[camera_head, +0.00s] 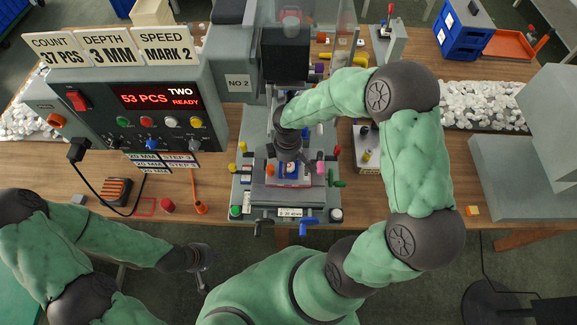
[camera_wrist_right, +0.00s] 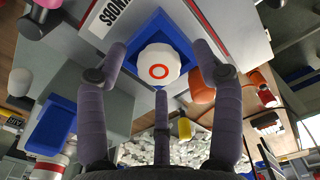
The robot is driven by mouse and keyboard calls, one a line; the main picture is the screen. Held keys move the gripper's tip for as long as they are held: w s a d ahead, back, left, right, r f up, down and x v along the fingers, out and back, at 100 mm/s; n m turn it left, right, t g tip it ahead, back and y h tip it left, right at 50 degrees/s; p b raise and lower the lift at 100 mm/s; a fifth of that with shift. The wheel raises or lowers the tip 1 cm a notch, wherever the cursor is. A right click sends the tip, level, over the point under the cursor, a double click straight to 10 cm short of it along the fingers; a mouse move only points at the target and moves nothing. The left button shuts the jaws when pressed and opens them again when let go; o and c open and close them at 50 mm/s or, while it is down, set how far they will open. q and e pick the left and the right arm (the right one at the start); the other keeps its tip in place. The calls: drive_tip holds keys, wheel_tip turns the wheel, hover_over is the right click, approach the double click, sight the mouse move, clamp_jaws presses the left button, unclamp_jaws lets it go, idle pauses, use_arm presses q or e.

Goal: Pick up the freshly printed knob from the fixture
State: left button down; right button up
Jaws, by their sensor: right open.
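The printed knob (camera_wrist_right: 158,66) is white with a scalloped edge and a red ring on its face, in the right wrist view. It sits in a blue fixture (camera_wrist_right: 132,48) on the pad printer. My right gripper (camera_wrist_right: 160,62) is open, with its fingers spread on either side of the knob and apart from it. In the head view my right gripper (camera_head: 289,150) hangs over the fixture area and mostly hides the knob; the blue of the fixture (camera_head: 290,168) shows just below it. My left gripper (camera_head: 203,262) is low, in front of the table; its fingers are too small to judge.
The control box (camera_head: 155,105) stands left of the printer (camera_head: 250,150). Several coloured knobs and handles surround the fixture. A cable, an orange-striped block (camera_head: 116,191) and a red cap (camera_head: 167,205) lie at the front left. White pellets (camera_head: 485,105) fill a tray at right.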

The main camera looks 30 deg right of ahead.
drive_tip(key=shift+c, duration=0.3)
drive_tip(key=c, duration=0.9)
drive_tip(key=shift+r, duration=0.2)
